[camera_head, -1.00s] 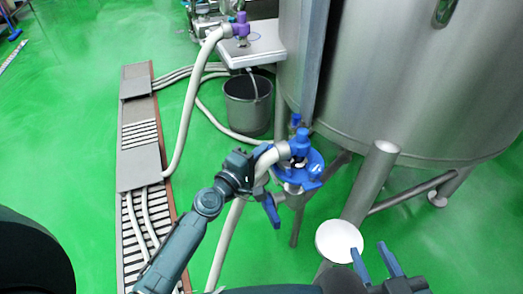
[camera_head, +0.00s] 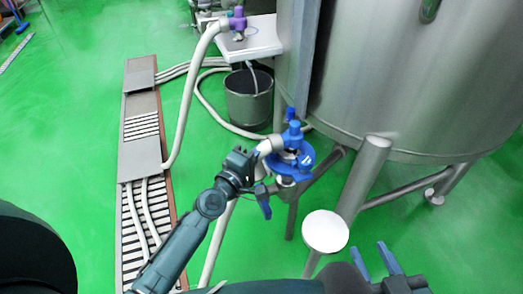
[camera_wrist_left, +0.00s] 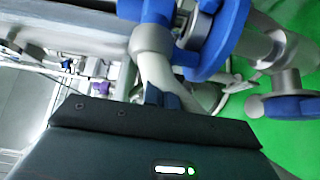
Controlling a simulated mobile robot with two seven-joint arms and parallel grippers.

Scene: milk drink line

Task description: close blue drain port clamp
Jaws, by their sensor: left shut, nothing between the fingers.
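The blue drain port clamp (camera_head: 306,160) sits around the tank's outlet pipe, below a blue fitting (camera_head: 293,135) on the end of a white hose. A blue lever (camera_head: 264,207) hangs below it. My left gripper (camera_head: 262,170) is shut and empty, beside the hose just left of the clamp. In the left wrist view the clamp (camera_wrist_left: 222,45) fills the upper middle and a blue handle (camera_wrist_left: 292,107) shows at right. The clamp's latch is too small or hidden to read. My right gripper (camera_head: 374,258) is open and empty at the lower right.
The large steel tank (camera_head: 410,70) and its leg (camera_head: 364,180) stand close to the right. A bucket (camera_head: 249,104) is behind, and a floor drain (camera_head: 140,170) is at left. The white hose (camera_head: 217,240) runs beside my left arm.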

